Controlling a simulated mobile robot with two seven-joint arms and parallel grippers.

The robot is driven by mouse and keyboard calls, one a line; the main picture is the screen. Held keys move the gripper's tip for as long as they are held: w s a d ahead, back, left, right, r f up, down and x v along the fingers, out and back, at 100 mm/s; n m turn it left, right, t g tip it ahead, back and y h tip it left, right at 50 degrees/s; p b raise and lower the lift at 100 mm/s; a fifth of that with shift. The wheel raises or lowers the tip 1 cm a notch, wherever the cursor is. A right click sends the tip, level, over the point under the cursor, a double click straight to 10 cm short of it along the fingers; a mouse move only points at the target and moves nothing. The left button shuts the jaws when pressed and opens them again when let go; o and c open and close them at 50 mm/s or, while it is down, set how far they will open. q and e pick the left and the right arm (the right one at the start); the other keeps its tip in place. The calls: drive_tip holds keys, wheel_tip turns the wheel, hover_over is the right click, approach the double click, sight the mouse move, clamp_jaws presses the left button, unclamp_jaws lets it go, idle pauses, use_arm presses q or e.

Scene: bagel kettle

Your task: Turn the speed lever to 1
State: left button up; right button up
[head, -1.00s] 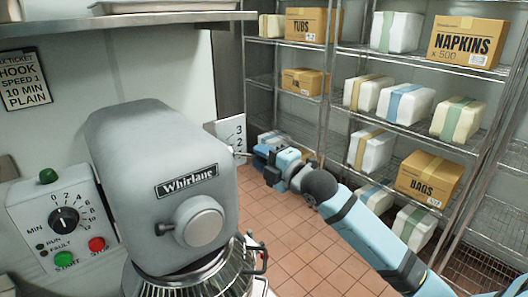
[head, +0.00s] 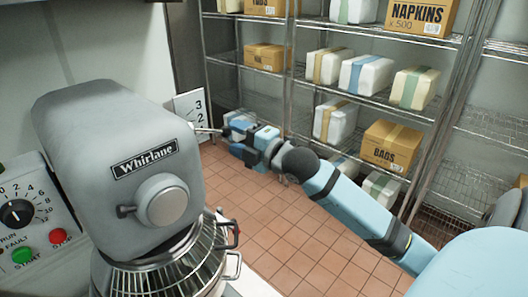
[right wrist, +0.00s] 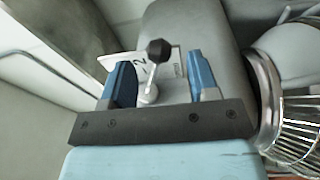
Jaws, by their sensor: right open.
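The grey Whirlane mixer (head: 115,165) stands at the left in the head view. Its speed lever (head: 207,130) sticks out on the far side, beside a white plate (head: 190,112) with numbers 3 and 2 showing; the rest of the plate is hidden. In the right wrist view the lever (right wrist: 155,65) has a dark knob and rises between the two blue fingers, in front of the plate (right wrist: 172,64), where a 2 shows. My right gripper (head: 228,126) is open around the lever, with a gap on each side. It also shows in the right wrist view (right wrist: 162,80). My left gripper is not in view.
The control panel (head: 35,215) with dial and buttons is at the left. A steel bowl guard (head: 180,262) sits under the mixer head. Wire shelves (head: 370,97) with boxes and wrapped packs stand behind; tiled floor (head: 280,225) is clear between.

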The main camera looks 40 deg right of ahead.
drive_tip(key=b+v, duration=0.2)
drive_tip(key=v, duration=0.7)
drive_tip(key=shift+s, duration=0.4)
drive_tip(key=s+a+f+m+g+h+p, duration=0.15)
drive_tip(key=f+m, duration=0.35)
drive_tip(key=f, duration=0.7)
drive_tip(key=s+a+f+m+g+h+p, duration=0.1)
drive_tip(key=a+f+m+g+p, duration=0.3)
drive_tip(key=f, duration=0.7)
drive_tip(key=s+a+f+m+g, duration=0.1)
drive_tip(key=s+a+f+m, duration=0.3)
drive_tip(key=a+f, duration=0.3)
drive_tip(key=s+a+f+m+g+y, duration=0.1)
drive_tip(key=s+a+f+m, duration=0.3)
drive_tip(key=s+a+f, duration=0.2)
wheel_tip(320, 180, down, 2)
drive_tip(key=shift+s+a+f, duration=0.2)
drive_tip(key=shift+s+a, duration=0.2)
drive_tip(key=shift+s, duration=0.05)
